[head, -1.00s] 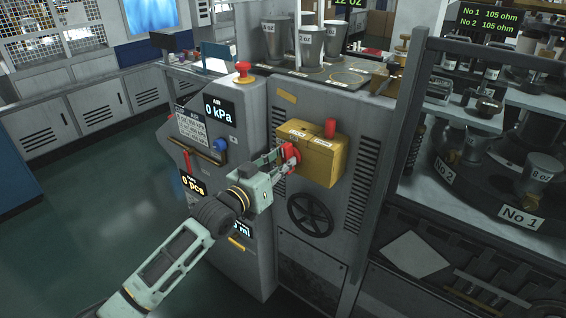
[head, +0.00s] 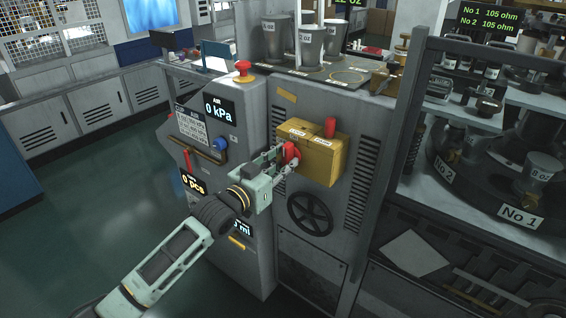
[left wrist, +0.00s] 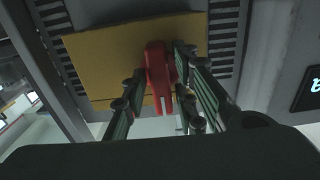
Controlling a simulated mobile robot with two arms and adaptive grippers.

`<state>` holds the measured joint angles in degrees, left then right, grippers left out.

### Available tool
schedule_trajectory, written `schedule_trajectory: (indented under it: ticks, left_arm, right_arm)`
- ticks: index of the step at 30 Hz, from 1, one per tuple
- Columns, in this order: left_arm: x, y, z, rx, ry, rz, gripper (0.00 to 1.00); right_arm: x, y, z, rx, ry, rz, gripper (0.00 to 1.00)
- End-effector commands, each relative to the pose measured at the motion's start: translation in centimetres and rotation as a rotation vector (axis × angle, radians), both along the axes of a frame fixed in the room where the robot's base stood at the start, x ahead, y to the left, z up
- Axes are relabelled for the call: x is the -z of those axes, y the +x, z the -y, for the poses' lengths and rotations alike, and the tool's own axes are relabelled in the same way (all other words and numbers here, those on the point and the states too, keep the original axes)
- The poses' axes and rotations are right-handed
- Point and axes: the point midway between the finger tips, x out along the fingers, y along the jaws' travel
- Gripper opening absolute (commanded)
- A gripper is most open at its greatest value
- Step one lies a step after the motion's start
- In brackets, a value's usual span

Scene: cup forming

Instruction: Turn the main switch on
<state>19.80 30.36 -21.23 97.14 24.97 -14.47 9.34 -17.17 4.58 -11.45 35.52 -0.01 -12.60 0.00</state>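The main switch is a red handle (head: 291,152) on the front of a yellow box (head: 320,160), fixed to a grey machine cabinet. My left gripper (head: 280,158) is at the handle, its fingers on either side. In the left wrist view the red handle (left wrist: 159,72) stands between the fingertips (left wrist: 158,68), in front of the yellow plate of the box (left wrist: 105,60). A narrow gap shows beside the left-hand finger; contact at the other finger is unclear. The fingers partly hide the handle in the head view. My right gripper is not in view.
A red knob (head: 330,127) stands on top of the yellow box. A black handwheel (head: 310,214) is just below it. A red push button (head: 243,70) and a blue knob (head: 220,145) are on the cabinet to the left. The floor at left is clear.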

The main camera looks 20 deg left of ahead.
Motion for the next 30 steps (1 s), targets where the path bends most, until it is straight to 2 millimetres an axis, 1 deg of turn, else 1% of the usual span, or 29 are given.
schedule_trajectory:
  ticks: [1, 2, 10, 14, 17, 24, 30]
  left_arm:
    - [0.0, 0.0, 0.0, 0.000, -0.001, 0.001, 0.34]
    - [0.0, 0.0, 0.0, 0.000, -0.001, 0.001, 0.36]
    - [-0.1, 0.0, 0.0, 0.000, -0.004, 0.001, 0.36]
    - [0.0, -0.6, -0.2, 0.000, -0.003, 0.000, 0.36]
    - [0.0, -1.8, -0.7, 0.000, -0.003, 0.000, 0.36]
    - [0.1, -6.5, -2.3, 0.000, -0.001, -0.003, 0.36]
    - [0.1, -9.6, -3.5, 0.000, -0.001, -0.003, 0.36]
  right_arm:
    - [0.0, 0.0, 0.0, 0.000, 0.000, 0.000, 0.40]
    - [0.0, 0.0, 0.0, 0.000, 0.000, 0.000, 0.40]
    - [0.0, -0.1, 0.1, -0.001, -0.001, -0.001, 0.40]
    - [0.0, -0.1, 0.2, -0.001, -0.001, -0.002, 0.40]
    - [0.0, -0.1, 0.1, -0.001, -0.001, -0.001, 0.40]
    - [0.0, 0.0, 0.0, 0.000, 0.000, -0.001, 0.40]
    - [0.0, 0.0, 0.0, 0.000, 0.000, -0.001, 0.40]
